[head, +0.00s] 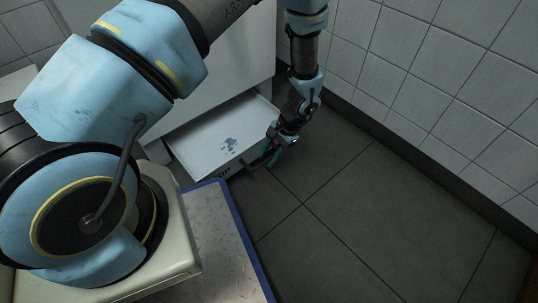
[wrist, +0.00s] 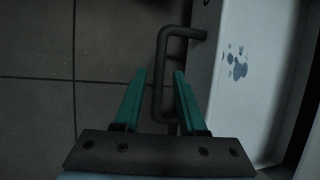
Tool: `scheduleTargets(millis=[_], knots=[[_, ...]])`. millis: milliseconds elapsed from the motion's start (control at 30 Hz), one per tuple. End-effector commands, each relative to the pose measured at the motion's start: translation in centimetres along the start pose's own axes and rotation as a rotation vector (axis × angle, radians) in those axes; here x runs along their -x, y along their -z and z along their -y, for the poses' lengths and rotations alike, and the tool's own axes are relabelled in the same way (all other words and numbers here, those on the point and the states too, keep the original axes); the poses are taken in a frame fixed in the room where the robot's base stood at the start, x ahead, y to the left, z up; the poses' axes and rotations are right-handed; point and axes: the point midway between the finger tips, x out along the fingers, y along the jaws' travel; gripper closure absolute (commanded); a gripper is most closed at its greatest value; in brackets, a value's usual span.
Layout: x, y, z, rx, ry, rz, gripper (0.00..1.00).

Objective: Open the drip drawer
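The drip drawer (head: 205,126) is pulled out of the white cabinet, its pale interior showing with blue-grey spots; in the wrist view, part of the drawer (wrist: 262,100) is at the right. Its dark bent handle (wrist: 161,75) sticks out from the drawer front. My gripper (head: 262,156) is at the drawer front, low near the floor. In the wrist view, its green fingers (wrist: 160,75) are apart, one on each side of the handle bar, with visible gaps. I cannot tell whether either finger touches it.
The white cabinet (head: 240,50) stands behind the drawer. A tiled wall (head: 440,70) runs along the right, close to my forearm. The dark tiled floor (head: 350,200) in front and to the right is clear. My own base is at lower left.

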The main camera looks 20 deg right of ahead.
Motion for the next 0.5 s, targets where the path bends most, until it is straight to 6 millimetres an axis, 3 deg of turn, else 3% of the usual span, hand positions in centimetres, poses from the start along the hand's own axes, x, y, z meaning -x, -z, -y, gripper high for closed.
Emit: scheduleTargets(millis=[333,500], knots=[[0.3,-0.1,0.1,0.000,0.000,0.000,0.53],[2.8,-0.1,0.1,0.001,0.001,-0.001,0.53]])
